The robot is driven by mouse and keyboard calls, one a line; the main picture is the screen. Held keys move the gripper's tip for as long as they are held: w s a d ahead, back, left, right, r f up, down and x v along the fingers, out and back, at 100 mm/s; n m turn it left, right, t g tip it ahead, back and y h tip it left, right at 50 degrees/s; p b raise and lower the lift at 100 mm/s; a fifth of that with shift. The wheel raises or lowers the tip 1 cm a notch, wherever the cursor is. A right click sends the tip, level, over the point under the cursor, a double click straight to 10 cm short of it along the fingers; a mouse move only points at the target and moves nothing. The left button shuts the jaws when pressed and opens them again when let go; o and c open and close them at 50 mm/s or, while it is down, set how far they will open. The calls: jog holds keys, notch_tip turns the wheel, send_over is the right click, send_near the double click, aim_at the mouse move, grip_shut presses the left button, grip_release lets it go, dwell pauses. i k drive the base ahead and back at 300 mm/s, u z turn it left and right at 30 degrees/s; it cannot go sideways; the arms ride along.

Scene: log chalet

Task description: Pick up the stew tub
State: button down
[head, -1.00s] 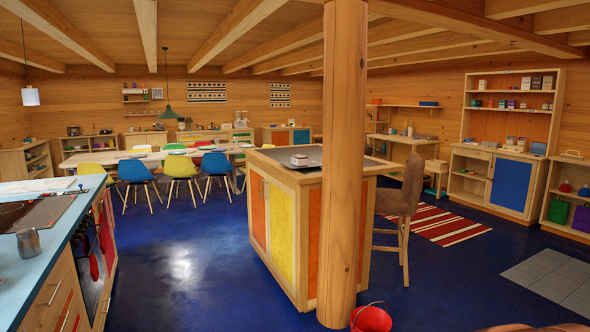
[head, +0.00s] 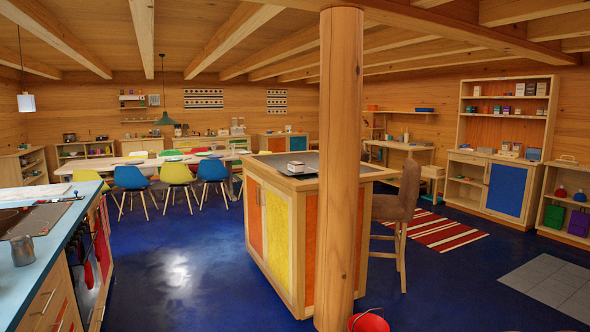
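I cannot make out a stew tub for certain in the head view. A small box-like container (head: 296,167) with a pale top sits on the dark top of the wooden island, but it is too small to tell what it is. A metal pot or mug (head: 22,251) stands on the light blue counter at the left. My gripper is not in view.
A wooden post (head: 340,180) stands before the island (head: 275,235), with a red bucket (head: 368,322) at its foot. A brown chair (head: 402,205) is at the island's right. Blue floor (head: 175,270) is clear between counter (head: 50,205) and island.

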aim_at(296, 167)
jog(key=u, duration=0.15)
jog(key=i, duration=1)
jog(key=u, duration=0.5)
jog(key=i, duration=3.45)
jog(key=z, duration=0.45)
jog(key=i, duration=2.05)
jog(key=z, duration=0.3)
